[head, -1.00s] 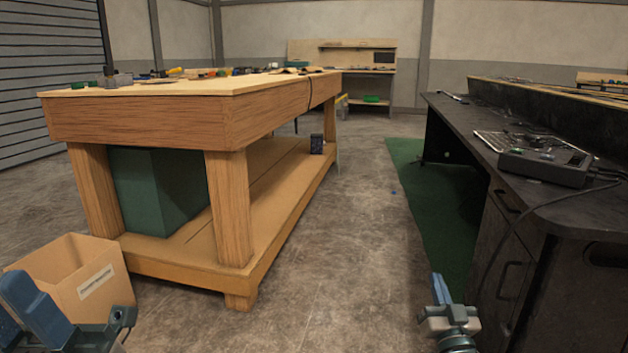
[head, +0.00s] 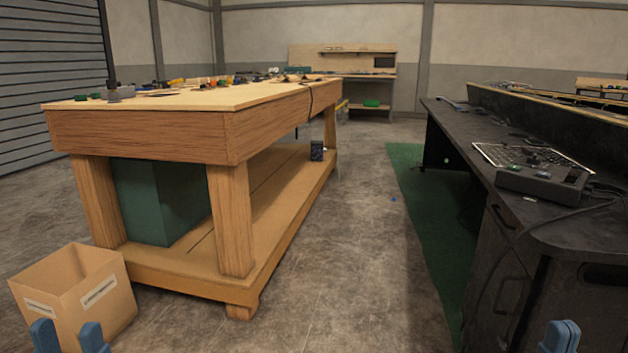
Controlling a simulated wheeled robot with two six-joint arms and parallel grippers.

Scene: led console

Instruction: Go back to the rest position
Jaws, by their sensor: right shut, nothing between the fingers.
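My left gripper (head: 68,338) shows at the bottom left edge, in front of the cardboard box. Its two blue fingers stand apart with nothing between them. My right gripper (head: 560,338) shows at the bottom right edge, in front of the black bench's cabinet. Its blue fingers are together and hold nothing. Only the finger ends of both grippers are in view; the rest is below the picture. The dark console (head: 541,184) with its cable sits on the black bench (head: 470,125), apart from both grippers.
A wooden workbench (head: 140,136) with tools on top stands at left. An open cardboard box (head: 82,296) is on the floor by its near leg. A green mat (head: 428,225) lies along the black bench. The concrete floor (head: 350,260) between the benches is clear.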

